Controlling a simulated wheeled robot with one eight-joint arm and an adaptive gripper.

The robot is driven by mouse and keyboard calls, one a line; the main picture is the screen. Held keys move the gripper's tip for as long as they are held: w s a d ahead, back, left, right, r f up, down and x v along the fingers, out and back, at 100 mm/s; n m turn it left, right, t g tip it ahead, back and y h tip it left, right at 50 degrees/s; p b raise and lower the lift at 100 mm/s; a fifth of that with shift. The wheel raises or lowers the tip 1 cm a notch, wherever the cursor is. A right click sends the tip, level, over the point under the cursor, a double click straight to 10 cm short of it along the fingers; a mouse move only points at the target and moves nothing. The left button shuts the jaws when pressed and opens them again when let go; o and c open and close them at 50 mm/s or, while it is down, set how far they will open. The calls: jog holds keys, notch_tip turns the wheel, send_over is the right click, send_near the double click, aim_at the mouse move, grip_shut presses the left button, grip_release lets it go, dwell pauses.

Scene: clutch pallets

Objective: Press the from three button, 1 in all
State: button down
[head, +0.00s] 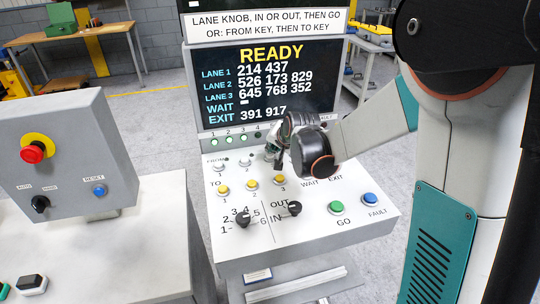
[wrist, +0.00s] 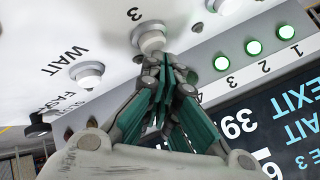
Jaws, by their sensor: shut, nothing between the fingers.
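The white from three button (wrist: 151,38) has a "3" label beside it in the wrist view. In the head view my gripper hides it. My gripper (head: 274,160) is shut and empty, pointing down at the FROM row. In the wrist view its closed fingertips (wrist: 156,62) overlap the lower edge of the from three button; I cannot tell whether they touch it. The white from one button (head: 218,165) and from two button (head: 245,160) are left of my gripper. The white WAIT button (wrist: 87,75) lies beside the from three button. The screen (head: 265,88) reads READY.
Yellow TO buttons (head: 252,184) sit in front of the FROM row. Two black knobs (head: 243,219), a green GO button (head: 337,208) and a blue FAULT button (head: 370,199) are nearer. A grey box with a red stop button (head: 33,152) stands left.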

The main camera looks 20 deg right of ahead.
jog(key=shift+f+b, duration=0.3)
jog(key=shift+f, duration=0.15)
dwell(0.3)
jog(key=shift+r, duration=0.1)
jog(key=shift+r+p, duration=0.65)
jog(key=shift+r, duration=0.15)
jog(key=shift+r+p, duration=1.7)
jog(key=shift+r, duration=0.8)
jog(key=shift+s, duration=0.1)
